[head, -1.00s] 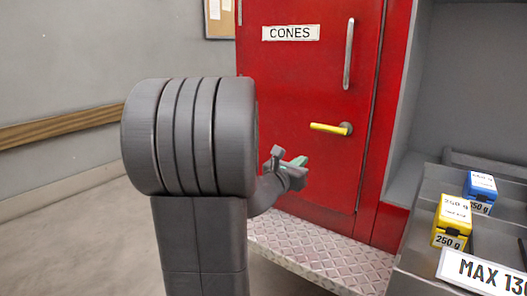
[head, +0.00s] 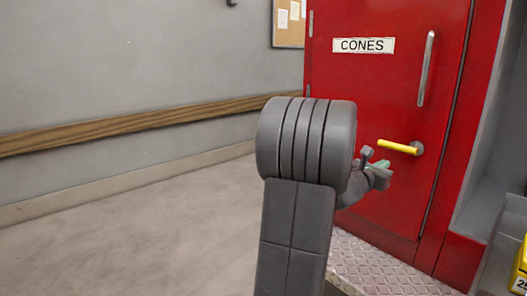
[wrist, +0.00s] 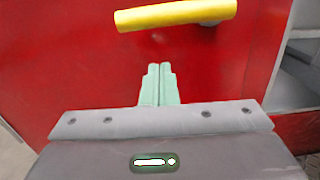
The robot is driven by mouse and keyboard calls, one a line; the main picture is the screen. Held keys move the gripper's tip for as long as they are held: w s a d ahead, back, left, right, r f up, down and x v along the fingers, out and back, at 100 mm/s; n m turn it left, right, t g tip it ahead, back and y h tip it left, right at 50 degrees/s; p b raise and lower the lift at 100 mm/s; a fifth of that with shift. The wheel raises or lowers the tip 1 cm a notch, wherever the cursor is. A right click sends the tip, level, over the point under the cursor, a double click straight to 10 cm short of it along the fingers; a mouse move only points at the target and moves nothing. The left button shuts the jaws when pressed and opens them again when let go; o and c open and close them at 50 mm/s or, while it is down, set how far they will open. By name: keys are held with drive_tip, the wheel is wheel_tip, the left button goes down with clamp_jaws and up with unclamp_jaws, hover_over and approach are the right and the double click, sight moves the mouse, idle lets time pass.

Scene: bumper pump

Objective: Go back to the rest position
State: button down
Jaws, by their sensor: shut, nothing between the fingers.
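My gripper (head: 379,166) is in front of the red door in the head view, a little below the yellow handle. In the wrist view its pale green fingers (wrist: 160,86) are together with nothing between them. They point at the red door panel and are apart from the handle. My own arm hides part of the door's lower left in the head view.
The red door (head: 350,90) is shut and carries a CONES sign (head: 364,45). Its yellow handle (head: 399,147) also shows in the wrist view (wrist: 175,14). A metal tread plate (head: 375,262) lies below. A yellow box (head: 520,268) is cut off at right. Open floor (head: 130,230) lies left.

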drive_tip(key=shift+w+d+r+p, duration=0.15)
drive_tip(key=shift+r+p, duration=1.4)
drive_tip(key=shift+r, duration=0.05)
